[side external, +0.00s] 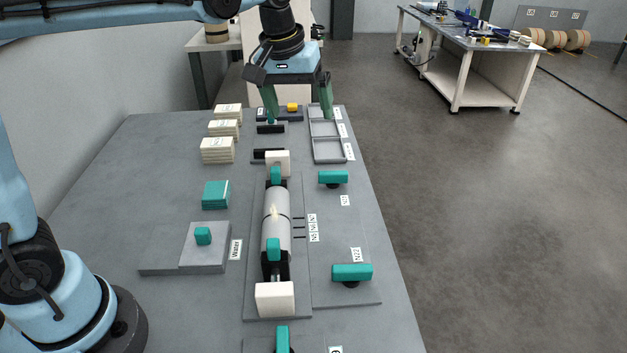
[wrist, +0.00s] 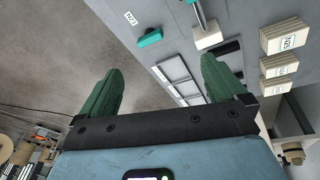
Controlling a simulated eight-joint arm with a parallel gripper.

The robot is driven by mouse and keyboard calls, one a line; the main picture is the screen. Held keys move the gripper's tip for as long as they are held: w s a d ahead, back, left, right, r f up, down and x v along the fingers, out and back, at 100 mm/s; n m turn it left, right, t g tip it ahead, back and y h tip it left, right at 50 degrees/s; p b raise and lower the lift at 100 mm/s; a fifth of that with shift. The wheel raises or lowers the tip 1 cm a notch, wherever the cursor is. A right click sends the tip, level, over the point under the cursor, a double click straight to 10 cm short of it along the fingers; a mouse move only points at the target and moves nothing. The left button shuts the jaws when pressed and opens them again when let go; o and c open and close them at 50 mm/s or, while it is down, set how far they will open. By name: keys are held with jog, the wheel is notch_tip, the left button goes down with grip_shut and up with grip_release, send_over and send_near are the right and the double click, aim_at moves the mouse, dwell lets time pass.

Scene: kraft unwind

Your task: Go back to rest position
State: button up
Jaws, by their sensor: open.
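My gripper (side external: 298,100) hangs over the far end of the grey work table (side external: 130,200) in the side external view. Its two green fingers are spread wide apart with nothing between them. In the wrist view my gripper (wrist: 157,85) also shows open and empty, with floor and the table edge beyond it. A white roll (side external: 275,232) on a shaft lies in a cradle on the table, with a teal latch near each end and white end blocks.
Stacks of cream blocks (side external: 217,151), a teal block (side external: 215,195) and a grey plate with a teal knob (side external: 203,236) lie left of the roll. Teal handles (side external: 352,272) and grey trays (side external: 327,150) lie right. A second workbench (side external: 480,88) stands beyond open floor.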

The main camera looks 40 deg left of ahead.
jog(key=s+a+f+m+t, duration=0.1)
jog(key=s+f+m+t, duration=0.1)
jog(key=s, duration=0.6)
jog(key=s+a+f+m+t, duration=0.1)
jog(key=s+f+m+t, duration=0.1)
jog(key=s, duration=0.6)
jog(key=shift+f+m, duration=0.5)
jog(key=shift+f, duration=0.85)
